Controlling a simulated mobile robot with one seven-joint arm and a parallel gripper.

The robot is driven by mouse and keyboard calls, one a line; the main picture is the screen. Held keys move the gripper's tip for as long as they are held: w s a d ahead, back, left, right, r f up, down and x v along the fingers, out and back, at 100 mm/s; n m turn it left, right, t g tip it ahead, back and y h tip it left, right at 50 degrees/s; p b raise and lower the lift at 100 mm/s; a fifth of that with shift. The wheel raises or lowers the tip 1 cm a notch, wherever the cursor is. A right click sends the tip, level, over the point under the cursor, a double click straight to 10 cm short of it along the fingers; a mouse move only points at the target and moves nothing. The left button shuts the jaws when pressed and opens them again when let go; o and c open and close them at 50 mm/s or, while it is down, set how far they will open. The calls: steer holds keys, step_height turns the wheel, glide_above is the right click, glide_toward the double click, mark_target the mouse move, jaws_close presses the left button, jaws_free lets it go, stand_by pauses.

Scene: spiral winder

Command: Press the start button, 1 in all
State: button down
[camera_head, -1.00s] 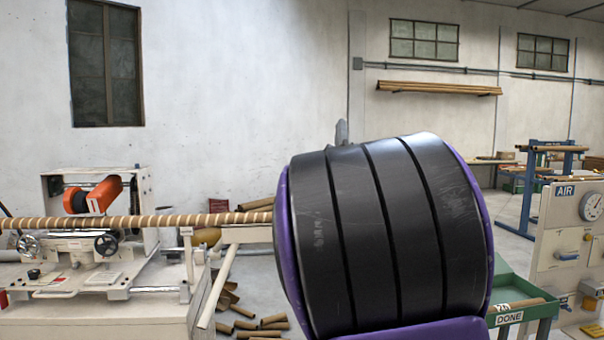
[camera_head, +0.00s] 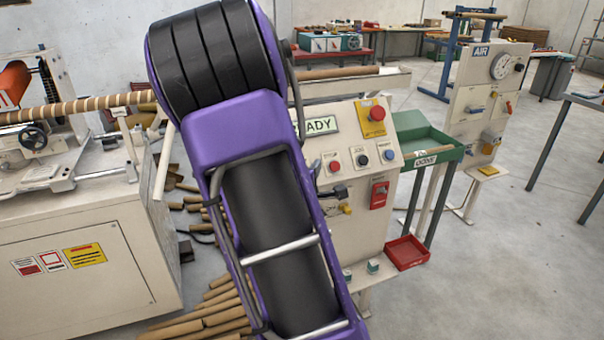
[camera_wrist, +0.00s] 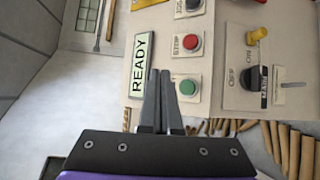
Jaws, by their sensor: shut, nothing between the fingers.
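The control panel (camera_head: 350,225) is a beige cabinet with a READY display (camera_head: 320,125). In the wrist view, a green button (camera_wrist: 187,88) sits beside the red STOP button (camera_wrist: 191,42). The green button's label is too blurred to read. My gripper (camera_wrist: 160,72) is shut and empty, its tips over the panel between the READY display (camera_wrist: 142,65) and the green button. Touching cannot be told. In the head view my arm hides the gripper, and I cannot make out the green button. The red button (camera_head: 335,163) shows there.
A red emergency button (camera_head: 377,114) on a yellow plate tops the panel. A red switch (camera_head: 380,194) and a yellow knob (camera_head: 346,208) are lower. A green DONE tray (camera_head: 430,140) stands right of it. Cardboard tubes (camera_head: 205,320) litter the floor.

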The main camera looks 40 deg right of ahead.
steer(key=w+d+f+b, duration=0.1)
steer(key=w+f+b, duration=0.4)
steer(key=w, duration=0.1)
steer(key=shift+w+d+f, duration=0.3)
steer(key=shift+w, duration=0.05)
stand_by(2.2)
steer(key=shift+w+f, duration=0.25)
steer(key=shift+w, duration=0.05)
steer(key=shift+w+d+f, duration=0.15)
steer(key=shift+w+f, duration=0.1)
steer(key=shift+w, duration=0.05)
stand_by(0.8)
steer(key=shift+r, duration=0.1)
steer(key=shift+s+a+r+p, duration=0.2)
steer(key=shift+s+r+p, duration=0.2)
steer(key=shift+s, duration=0.2)
